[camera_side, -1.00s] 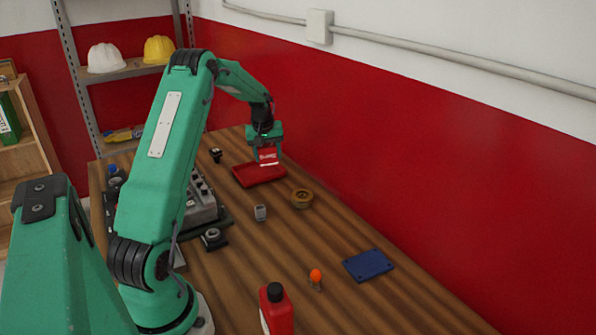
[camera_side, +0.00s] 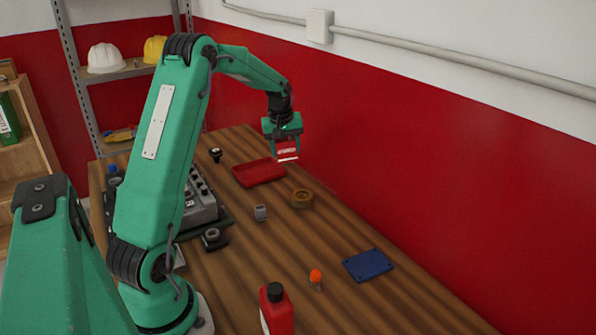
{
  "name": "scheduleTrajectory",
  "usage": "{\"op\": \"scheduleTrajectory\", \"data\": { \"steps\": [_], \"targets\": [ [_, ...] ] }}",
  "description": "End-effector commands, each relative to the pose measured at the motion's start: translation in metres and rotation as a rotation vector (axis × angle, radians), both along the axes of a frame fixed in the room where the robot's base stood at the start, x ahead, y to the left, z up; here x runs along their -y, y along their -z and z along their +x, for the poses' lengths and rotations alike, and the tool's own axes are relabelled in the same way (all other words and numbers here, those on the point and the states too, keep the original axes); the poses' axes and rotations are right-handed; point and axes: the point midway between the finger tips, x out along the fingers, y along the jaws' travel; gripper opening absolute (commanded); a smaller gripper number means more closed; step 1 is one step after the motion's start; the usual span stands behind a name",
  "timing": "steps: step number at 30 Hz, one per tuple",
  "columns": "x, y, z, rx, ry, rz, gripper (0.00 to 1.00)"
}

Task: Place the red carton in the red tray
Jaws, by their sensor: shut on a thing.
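The red carton (camera_side: 287,150), with a white band, is held upright between the fingers of my gripper (camera_side: 286,144). My gripper is shut on it, and the fingers hide part of its sides. The red tray (camera_side: 259,173) lies flat on the wooden table and looks empty. In the picture the carton is just above and to the right of the tray's far right corner. It appears to be held in the air; its exact height cannot be told.
A brown ring-shaped part (camera_side: 301,198) and a small grey part (camera_side: 260,212) are near the tray. A blue plate (camera_side: 368,265), an orange-topped part (camera_side: 316,278) and a red bottle (camera_side: 276,310) are closer. A grey engine trainer (camera_side: 202,205) stands left. The red wall is behind.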

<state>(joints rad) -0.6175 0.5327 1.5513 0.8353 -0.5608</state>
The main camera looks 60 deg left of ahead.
Motion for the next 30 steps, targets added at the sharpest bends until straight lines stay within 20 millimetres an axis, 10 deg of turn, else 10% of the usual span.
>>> {"op": "scheduleTrajectory", "data": {
  "steps": [30],
  "targets": [
    [-0.027,0.007,0.003,0.076,0.326,0.202,0.14]
  ]
}}
